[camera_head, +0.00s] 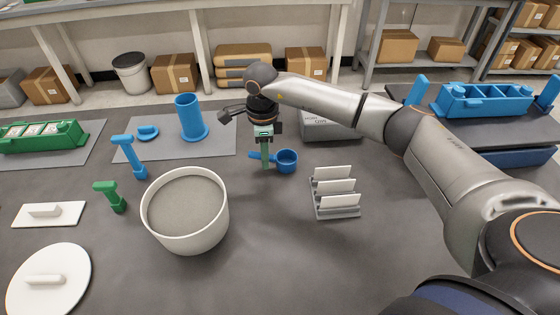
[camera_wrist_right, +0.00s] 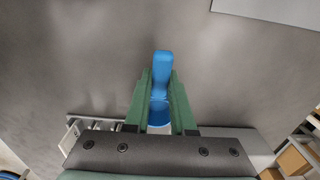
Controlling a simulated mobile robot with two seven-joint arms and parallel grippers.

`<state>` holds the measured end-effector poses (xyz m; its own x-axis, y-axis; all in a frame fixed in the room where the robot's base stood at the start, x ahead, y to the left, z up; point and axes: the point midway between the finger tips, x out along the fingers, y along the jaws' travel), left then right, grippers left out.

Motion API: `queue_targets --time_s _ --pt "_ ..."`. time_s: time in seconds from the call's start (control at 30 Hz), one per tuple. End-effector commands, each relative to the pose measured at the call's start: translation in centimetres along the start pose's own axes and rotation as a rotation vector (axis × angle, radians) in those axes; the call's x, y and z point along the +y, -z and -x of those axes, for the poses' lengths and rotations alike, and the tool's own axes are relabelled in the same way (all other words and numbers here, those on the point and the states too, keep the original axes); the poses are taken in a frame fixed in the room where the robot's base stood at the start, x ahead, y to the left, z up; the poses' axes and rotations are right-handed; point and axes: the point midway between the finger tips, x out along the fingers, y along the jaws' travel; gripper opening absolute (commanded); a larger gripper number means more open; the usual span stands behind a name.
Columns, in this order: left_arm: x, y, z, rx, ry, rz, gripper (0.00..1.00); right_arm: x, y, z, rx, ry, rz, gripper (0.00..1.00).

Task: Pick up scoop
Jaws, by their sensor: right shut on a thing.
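The blue scoop (camera_head: 288,161) is a small round cup with a short handle, near the middle of the grey table. My right gripper (camera_head: 266,163) reaches down from above and is shut on the scoop's handle. In the right wrist view, the green fingers of the right gripper (camera_wrist_right: 161,95) stand on both sides of the blue scoop (camera_wrist_right: 162,66). The handle shows between and beyond the fingertips, and part of the cup is hidden lower down. I cannot tell whether the scoop touches the table. My left gripper is not in view.
A white tub (camera_head: 188,243) of grey granular material stands left of the scoop. A rack (camera_head: 338,212) with upright white plates stands to the right. A grey box (camera_head: 331,125) is behind. The front middle is clear.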

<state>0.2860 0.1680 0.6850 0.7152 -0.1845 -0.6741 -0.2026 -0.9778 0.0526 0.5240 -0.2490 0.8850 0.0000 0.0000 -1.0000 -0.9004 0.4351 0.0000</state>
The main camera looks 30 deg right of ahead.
Motion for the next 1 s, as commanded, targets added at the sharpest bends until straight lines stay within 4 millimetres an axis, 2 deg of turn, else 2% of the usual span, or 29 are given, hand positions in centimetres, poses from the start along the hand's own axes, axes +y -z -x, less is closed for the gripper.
queue_targets --time_s 0.37,0.53,0.67,1.0 --pt "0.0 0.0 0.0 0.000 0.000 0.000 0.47 0.0 0.0 0.2 -0.001 0.001 0.000 0.00" --pt "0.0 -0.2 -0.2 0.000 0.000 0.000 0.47 -0.1 -0.1 1.3 -0.002 0.002 0.001 0.00" --pt "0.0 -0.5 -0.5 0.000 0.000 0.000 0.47 -0.1 0.0 3.2 -0.003 0.005 0.001 0.00" --pt "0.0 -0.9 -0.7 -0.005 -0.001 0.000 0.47 5.2 -3.2 9.5 -0.003 0.004 0.008 0.00"
